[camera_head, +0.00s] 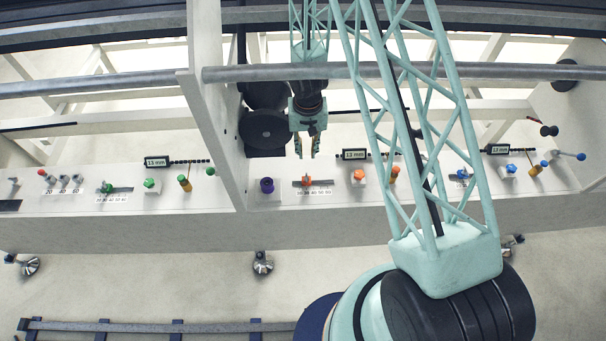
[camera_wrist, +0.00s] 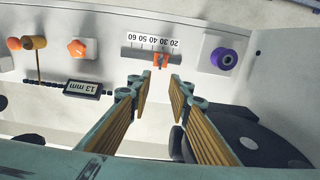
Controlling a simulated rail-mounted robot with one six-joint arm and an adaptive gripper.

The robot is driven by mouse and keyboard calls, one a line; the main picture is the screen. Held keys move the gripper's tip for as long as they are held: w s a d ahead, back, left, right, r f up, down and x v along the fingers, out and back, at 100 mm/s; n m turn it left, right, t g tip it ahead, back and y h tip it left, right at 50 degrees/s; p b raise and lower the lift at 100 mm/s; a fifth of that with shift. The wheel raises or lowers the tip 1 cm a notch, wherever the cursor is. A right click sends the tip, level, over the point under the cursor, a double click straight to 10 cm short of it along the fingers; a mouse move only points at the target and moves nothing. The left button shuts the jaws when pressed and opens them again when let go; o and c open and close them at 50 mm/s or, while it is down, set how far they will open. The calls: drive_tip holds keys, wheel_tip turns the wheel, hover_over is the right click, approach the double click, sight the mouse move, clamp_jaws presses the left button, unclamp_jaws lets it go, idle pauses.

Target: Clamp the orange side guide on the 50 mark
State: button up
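The orange side guide (camera_head: 307,181) sits on a grey rail with a number scale below it, on the white ledge in the middle bay. In the wrist view the guide (camera_wrist: 161,60) stands on its rail (camera_wrist: 138,53), and the scale (camera_wrist: 152,42) appears upside down, 20 to 60. The guide appears near the 30 mark, away from 50. My gripper (camera_head: 306,154) points down, above and behind the guide. In the wrist view my gripper (camera_wrist: 161,76) is open, with empty space between its fingers and the guide just beyond the tips, apart from them.
A purple knob (camera_head: 267,185) stands left of the guide and an orange star knob (camera_head: 358,175) right of it. A 13 mm display (camera_head: 354,154) is behind. A white upright panel (camera_head: 215,100) bounds the bay's left. Dark round rollers (camera_head: 265,130) stand beside my gripper.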

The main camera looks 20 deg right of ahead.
sight(306, 178)
drive_tip(key=shift+s+a+f, duration=0.1)
drive_tip(key=shift+s+f, duration=0.25)
drive_tip(key=shift+f, duration=0.2)
drive_tip(key=shift+f, duration=0.2)
drive_tip(key=shift+f+b, duration=6.25)
drive_tip(key=shift+f, duration=0.4)
clamp_jaws()
